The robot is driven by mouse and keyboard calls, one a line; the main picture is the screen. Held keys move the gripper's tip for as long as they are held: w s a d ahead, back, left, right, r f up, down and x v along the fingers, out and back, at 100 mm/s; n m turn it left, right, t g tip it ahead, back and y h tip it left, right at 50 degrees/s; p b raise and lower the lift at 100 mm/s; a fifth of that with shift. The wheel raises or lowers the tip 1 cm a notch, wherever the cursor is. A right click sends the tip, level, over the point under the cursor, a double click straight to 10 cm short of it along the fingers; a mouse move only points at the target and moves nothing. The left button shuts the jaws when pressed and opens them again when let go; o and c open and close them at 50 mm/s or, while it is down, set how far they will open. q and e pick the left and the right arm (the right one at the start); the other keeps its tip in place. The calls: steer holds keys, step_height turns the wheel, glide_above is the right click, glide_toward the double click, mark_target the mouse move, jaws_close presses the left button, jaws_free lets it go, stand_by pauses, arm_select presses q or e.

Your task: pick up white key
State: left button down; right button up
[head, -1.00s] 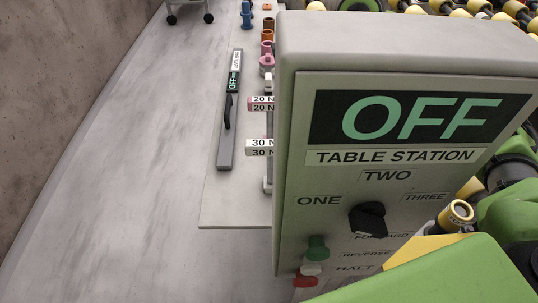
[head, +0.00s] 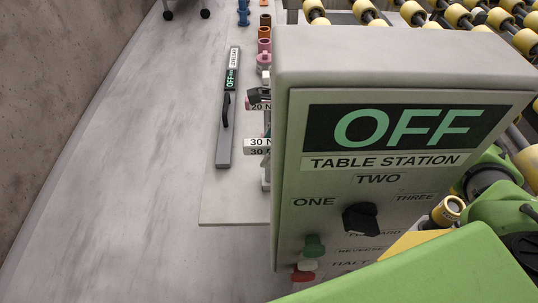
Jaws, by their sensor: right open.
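I cannot make out a loose white key in the head view; the large control box hides much of the slab behind it. My left gripper is not in view.
The grey control box (head: 398,85), marked OFF and TABLE STATION TWO, fills the centre right. A pale board (head: 225,205) carries a grey bar with a black handle (head: 226,108) and several coloured pegs. Yellow rollers lie at the back right. The floor at left is clear.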

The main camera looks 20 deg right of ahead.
jaws_close()
